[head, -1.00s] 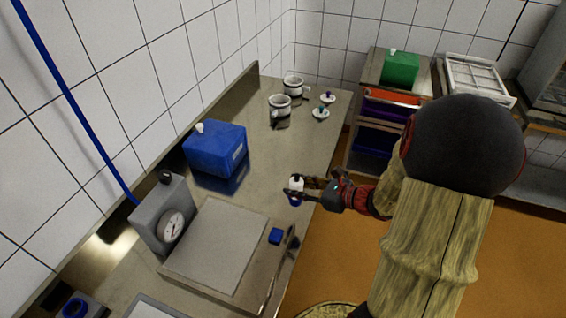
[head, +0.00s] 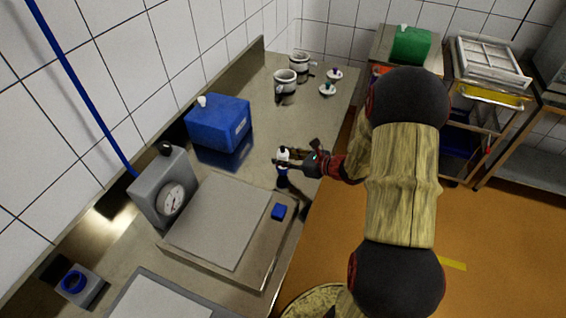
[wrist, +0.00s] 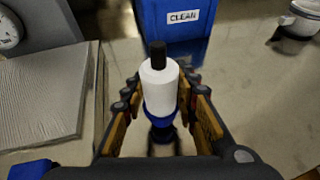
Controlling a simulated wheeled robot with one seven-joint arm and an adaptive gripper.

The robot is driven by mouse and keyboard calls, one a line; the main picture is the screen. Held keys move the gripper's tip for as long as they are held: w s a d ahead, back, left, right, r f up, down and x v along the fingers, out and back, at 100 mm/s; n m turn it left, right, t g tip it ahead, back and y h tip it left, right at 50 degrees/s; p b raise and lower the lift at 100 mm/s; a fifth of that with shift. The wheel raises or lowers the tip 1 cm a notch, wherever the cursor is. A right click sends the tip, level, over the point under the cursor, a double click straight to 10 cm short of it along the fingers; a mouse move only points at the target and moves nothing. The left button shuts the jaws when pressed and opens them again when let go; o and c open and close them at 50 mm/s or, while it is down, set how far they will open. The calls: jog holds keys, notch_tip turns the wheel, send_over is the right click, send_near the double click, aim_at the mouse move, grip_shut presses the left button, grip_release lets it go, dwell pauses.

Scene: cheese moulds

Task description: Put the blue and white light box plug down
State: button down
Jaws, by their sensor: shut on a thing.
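The blue and white plug (wrist: 160,88) is a white cylinder with a black knob on top and a blue band below. It stands upright between the fingers of my gripper (wrist: 162,110), which is shut on it. In the head view the plug (head: 283,154) is over the steel bench (head: 262,165), near its right edge, with a dark reflection beneath it. I cannot tell whether its base touches the bench. My gripper (head: 284,163) reaches in from the right.
A blue box (head: 218,128) labelled CLEAN stands behind and left of the plug. White pots (head: 285,84) and small knobbed pieces (head: 327,90) stand at the far end. Bare steel surrounds the plug.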

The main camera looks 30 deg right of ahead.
jog(key=shift+f, duration=0.7)
jog(key=c, duration=1.4)
grip_release()
jog(key=shift+f, duration=0.15)
